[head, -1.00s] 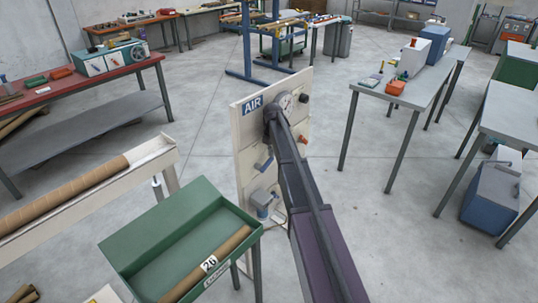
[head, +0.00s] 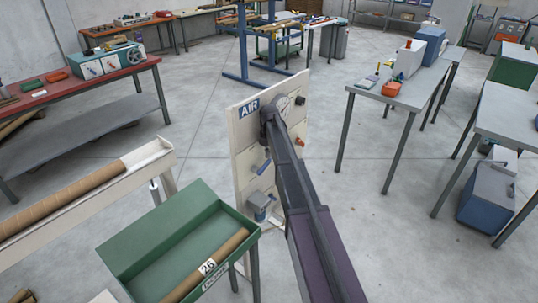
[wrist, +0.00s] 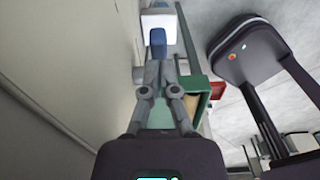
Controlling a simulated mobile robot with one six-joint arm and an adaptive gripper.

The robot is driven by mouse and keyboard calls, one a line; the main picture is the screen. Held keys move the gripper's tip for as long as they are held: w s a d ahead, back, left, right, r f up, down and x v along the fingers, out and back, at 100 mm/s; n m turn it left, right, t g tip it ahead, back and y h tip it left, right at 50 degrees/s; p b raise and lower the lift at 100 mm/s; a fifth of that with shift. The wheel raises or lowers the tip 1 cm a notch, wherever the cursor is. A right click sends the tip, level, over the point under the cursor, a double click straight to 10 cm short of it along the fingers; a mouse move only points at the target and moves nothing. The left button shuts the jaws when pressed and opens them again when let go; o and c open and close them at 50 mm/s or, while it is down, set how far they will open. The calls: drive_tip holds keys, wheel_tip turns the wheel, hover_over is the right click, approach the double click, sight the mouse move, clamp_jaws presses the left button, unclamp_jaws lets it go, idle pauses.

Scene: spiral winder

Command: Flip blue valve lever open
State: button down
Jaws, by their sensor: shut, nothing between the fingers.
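The blue valve lever (head: 261,167) is on the cream panel (head: 246,140) marked AIR, below the round gauge (head: 284,103), slanting up to the right. My arm passes just right of it in the head view and hides my gripper there. In the wrist view my gripper (wrist: 159,68) is shut and empty, with its fingers together alongside a pale flat surface. A blue piece (wrist: 158,38) is just beyond the fingertips; I cannot tell whether it is the lever or whether they touch.
A grey-blue box (head: 260,203) is low on the panel. A green tray (head: 168,243) with a cardboard tube stands in front of it. A grey table (head: 408,95) stands to the right. The floor between panel and table is clear.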

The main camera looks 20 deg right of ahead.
sight(267, 162)
drive_tip(key=r+p, duration=0.1)
drive_tip(key=r, duration=0.1)
drive_tip(key=a+r+p, duration=0.1)
drive_tip(key=shift+s+p, duration=0.35)
drive_tip(key=shift+d+r+p, duration=0.1)
drive_tip(key=shift+r+p, duration=0.25)
drive_tip(key=shift+r, duration=0.05)
drive_tip(key=w+d+r+p, duration=0.2)
drive_tip(key=d+r+p, duration=0.1)
drive_tip(key=r+p, duration=0.5)
drive_tip(key=shift+w+r, duration=0.15)
drive_tip(key=s+a+f+m+b, duration=0.1)
drive_tip(key=s+a+m, duration=0.2)
drive_tip(key=s+m, duration=0.5)
drive_tip(key=s+a+f+m+b, duration=0.2)
drive_tip(key=s+m, duration=0.6)
drive_tip(key=s, duration=0.8)
drive_tip(key=s+a+f+m+b, duration=0.2)
drive_tip(key=s+a+m, duration=0.2)
drive_tip(key=s+m, duration=0.5)
drive_tip(key=s, duration=0.3)
drive_tip(key=shift+s+a+f, duration=0.15)
drive_tip(key=shift+a, duration=0.25)
